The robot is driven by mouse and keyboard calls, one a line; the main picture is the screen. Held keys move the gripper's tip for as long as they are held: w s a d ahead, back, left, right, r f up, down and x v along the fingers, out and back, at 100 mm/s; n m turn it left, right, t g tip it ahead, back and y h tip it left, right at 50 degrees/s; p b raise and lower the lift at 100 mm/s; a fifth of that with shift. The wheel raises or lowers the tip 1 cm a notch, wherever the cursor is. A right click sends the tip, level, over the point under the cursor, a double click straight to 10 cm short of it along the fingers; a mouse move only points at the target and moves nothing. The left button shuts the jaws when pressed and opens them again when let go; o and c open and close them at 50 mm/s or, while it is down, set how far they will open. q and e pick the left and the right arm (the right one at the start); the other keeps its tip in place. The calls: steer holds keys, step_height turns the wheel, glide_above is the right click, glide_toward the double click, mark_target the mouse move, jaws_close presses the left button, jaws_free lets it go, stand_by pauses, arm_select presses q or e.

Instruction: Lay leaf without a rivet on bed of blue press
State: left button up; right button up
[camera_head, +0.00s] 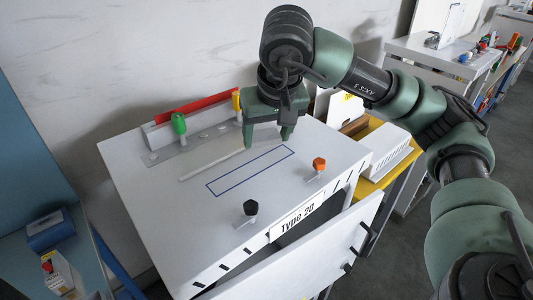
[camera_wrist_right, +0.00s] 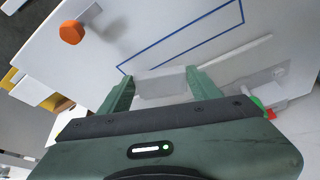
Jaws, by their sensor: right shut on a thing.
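My right gripper (camera_head: 267,138) is low over the back of a white table (camera_head: 150,225) labelled "Type 20". Its fingers are shut on a pale grey flat piece (camera_wrist_right: 160,87), which shows between the fingertips in the right wrist view; I cannot tell whether it has a rivet. A blue outlined rectangle (camera_head: 250,172) lies on the table top in front of the gripper and is empty. A thin pale strip (camera_head: 212,165) lies between the outline and a grey plate with holes (camera_head: 185,149). My left gripper is not in view. I cannot identify a blue press with certainty.
A green knob (camera_head: 179,124), a yellow post (camera_head: 237,100) and a red bar (camera_head: 195,106) stand along the back edge. An orange knob (camera_head: 319,164) and a black knob (camera_head: 250,208) stand at the front. A yellow table (camera_head: 380,170) adjoins at right.

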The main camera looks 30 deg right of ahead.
mark_target(265, 165)
steer(key=f, duration=0.2)
steer(key=shift+s+f, duration=0.2)
steer(key=shift+f, duration=0.1)
step_height(265, 165, down, 3)
steer(key=shift+w+f+p, duration=0.1)
steer(key=shift+p, duration=0.55)
steer(key=shift+f+b, duration=0.25)
steer(key=shift+b, duration=0.1)
steer(key=o, duration=1.5)
steer(key=shift+r, duration=0.1)
steer(key=shift+c, duration=0.2)
steer(key=shift+r, duration=0.1)
